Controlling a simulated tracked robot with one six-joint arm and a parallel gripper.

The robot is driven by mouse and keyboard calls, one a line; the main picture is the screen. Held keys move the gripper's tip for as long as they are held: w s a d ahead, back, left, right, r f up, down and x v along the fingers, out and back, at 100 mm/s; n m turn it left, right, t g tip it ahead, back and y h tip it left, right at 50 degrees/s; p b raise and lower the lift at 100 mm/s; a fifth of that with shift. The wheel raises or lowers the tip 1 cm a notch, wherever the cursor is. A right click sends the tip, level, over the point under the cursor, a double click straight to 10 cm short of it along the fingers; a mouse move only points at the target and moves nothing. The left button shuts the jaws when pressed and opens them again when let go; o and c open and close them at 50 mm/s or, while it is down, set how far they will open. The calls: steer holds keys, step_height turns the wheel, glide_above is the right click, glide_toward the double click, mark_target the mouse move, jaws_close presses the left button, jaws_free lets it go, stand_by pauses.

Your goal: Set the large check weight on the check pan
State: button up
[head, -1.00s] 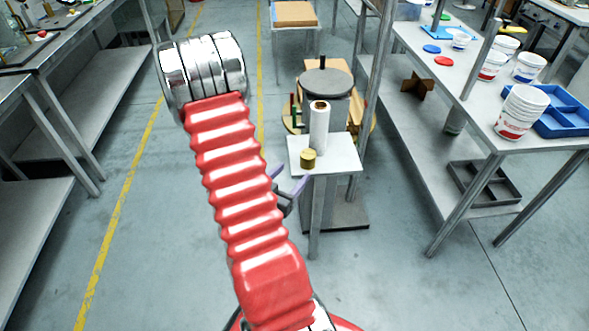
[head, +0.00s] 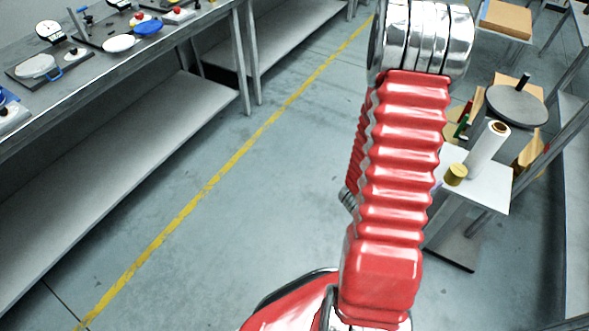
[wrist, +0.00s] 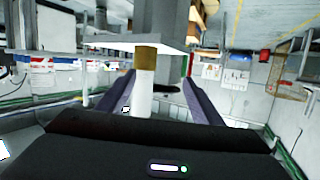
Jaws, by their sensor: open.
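A short brass-coloured cylinder (head: 455,174), probably the large check weight, stands on a small white-topped table (head: 485,192) beside an upright white roll (head: 488,149). My gripper is hidden behind my red arm in the head view. In the wrist view my gripper (wrist: 157,76) is open and empty. The brass cylinder (wrist: 146,57) appears between its fingers, beyond them and apart, in an upside-down picture. I cannot tell for certain which thing is the check pan; dial scales with round pans, one a grey pan (head: 37,67), stand on the left bench.
The left bench (head: 150,52) also carries a white dish (head: 118,43) and a blue dish (head: 148,27). A round grey disc with a black knob (head: 517,104) stands behind the white roll. Bare floor with a yellow line (head: 215,180) lies between bench and table.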

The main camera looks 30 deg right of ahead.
steer(key=w+a+r+n+t+y, duration=0.2)
steer(key=w+a+t, duration=0.2)
steer(key=w, duration=0.5)
steer(key=w+a+r+n+t+y, duration=0.35)
steer(key=w+a+r, duration=0.2)
steer(key=a, duration=0.45)
steer(key=w+a+r+n+t+y, duration=0.25)
steer(key=w+a+r+y, duration=0.2)
steer(key=w+a, duration=0.35)
steer(key=s+a+r+n+g+y, duration=0.1)
steer(key=s+a+r+n+y, duration=0.15)
steer(key=a, duration=0.55)
steer(key=s+a+r+n+g+y, duration=0.1)
steer(key=s+a+r+n+y, duration=0.2)
steer(key=a, duration=0.4)
steer(key=s+a+r+n+g, duration=0.1)
steer(key=s+a+r+n, duration=0.1)
steer(key=s, duration=0.4)
steer(key=s+a+r+n+g, duration=0.1)
steer(key=s+a+r+n, duration=0.1)
steer(key=s, duration=0.4)
steer(key=shift+s+a+r+n+g, duration=0.15)
steer(key=shift+s+a+n+g, duration=0.25)
steer(key=shift+a, duration=0.3)
steer(key=shift+h, duration=0.25)
